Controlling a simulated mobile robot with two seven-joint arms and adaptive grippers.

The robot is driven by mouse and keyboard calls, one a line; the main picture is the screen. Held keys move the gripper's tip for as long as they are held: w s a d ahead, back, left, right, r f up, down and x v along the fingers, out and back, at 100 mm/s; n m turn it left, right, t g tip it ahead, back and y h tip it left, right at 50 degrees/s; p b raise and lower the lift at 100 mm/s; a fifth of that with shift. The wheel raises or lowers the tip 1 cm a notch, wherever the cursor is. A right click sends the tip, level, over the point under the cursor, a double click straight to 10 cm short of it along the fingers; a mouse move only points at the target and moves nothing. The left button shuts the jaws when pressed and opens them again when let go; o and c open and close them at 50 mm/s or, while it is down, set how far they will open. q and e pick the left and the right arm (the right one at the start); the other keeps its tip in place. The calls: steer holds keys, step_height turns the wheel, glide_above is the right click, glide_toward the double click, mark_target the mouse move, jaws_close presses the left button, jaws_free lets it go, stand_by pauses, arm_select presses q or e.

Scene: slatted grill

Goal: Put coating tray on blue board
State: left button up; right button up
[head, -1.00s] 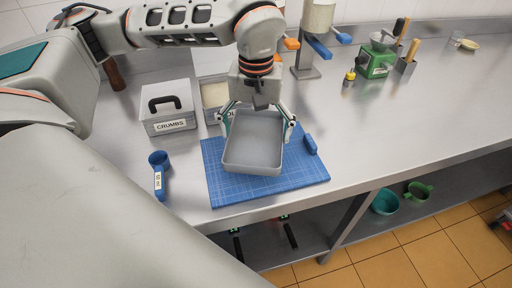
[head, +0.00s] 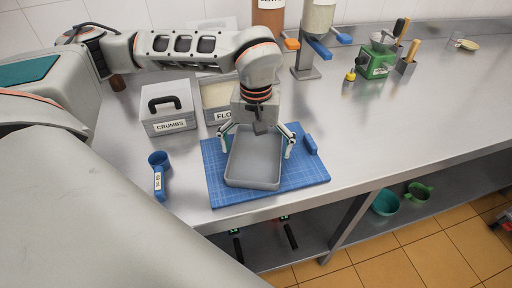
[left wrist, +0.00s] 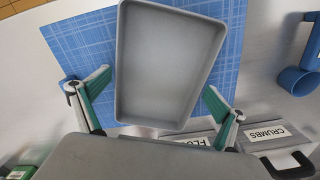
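The grey rectangular coating tray (head: 254,163) lies open side up on the blue board (head: 306,178), which has a fine grid and extends past the tray on both sides. The tray is slightly turned and its near edge is close to the board's front edge. My left gripper (head: 257,143) is above the tray's far end, with fingers spread wide on either side. In the left wrist view, the tray (left wrist: 168,62) sits between the two open fingertips (left wrist: 158,82), with a small gap at the left one. My right gripper is not in view.
A crumbs box (head: 168,108) and a flour box (head: 216,95) stand behind and left. A blue measuring scoop (head: 159,175) lies left of the board. A small blue object (head: 310,145) is at the board's right edge. The counter to the right is largely clear.

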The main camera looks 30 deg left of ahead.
mark_target(256, 158)
arm_select(q)
steer(key=shift+r, duration=0.1)
step_height(256, 158, up, 12)
stand_by(0.6)
stand_by(0.5)
